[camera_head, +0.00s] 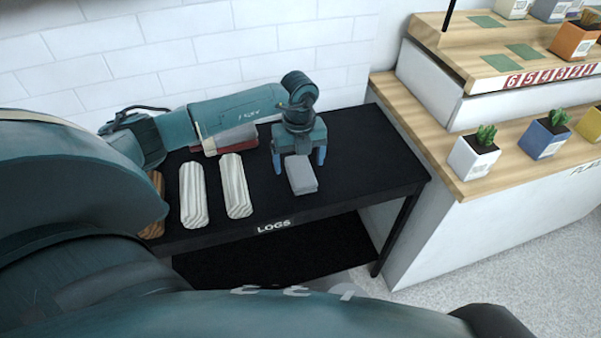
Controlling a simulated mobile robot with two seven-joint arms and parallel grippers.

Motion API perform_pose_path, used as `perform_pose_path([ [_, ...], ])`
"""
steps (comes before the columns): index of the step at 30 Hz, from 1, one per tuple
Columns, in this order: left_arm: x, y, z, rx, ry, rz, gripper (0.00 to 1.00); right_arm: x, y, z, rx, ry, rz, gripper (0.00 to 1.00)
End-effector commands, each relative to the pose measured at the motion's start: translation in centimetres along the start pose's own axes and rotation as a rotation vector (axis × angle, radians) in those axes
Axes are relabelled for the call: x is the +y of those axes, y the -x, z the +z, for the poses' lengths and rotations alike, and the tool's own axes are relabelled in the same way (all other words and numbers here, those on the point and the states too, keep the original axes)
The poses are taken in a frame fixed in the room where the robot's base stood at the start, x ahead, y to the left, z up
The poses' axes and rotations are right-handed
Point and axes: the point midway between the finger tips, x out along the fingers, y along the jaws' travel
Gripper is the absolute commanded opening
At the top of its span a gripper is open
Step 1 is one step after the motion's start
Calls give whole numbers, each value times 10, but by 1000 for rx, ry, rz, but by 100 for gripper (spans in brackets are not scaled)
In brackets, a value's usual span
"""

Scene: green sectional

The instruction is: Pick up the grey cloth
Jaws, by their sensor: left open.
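The grey cloth (301,177) is a small folded block lying on the black table (372,165), right of the logs. My left gripper (299,161) points down over the back end of the cloth. Its two blue fingers are apart, one on each side of the cloth's far part. I cannot tell whether the fingers touch it. My right gripper does not show.
Two pale logs (193,195) and a brown log (153,207) lie left of the cloth. A red and white item (230,140) lies behind them. A white wall backs the table. A wooden-topped stand (440,145) with several potted cacti adjoins at right. The table's right part is clear.

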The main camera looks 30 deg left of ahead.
Motion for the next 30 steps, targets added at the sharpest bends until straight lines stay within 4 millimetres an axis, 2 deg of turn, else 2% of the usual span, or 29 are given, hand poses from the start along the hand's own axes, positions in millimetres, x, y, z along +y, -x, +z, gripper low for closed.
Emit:
perform_pose_path([
  [1,-2,-9,-3,5,0,2,85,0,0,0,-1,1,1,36],
  [6,-4,-32,-3,3,1,1,85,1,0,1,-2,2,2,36],
  [15,-4,-37,-3,1,0,-1,85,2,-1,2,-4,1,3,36],
  [30,-4,-37,-3,1,0,-1,44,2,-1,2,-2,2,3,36],
])
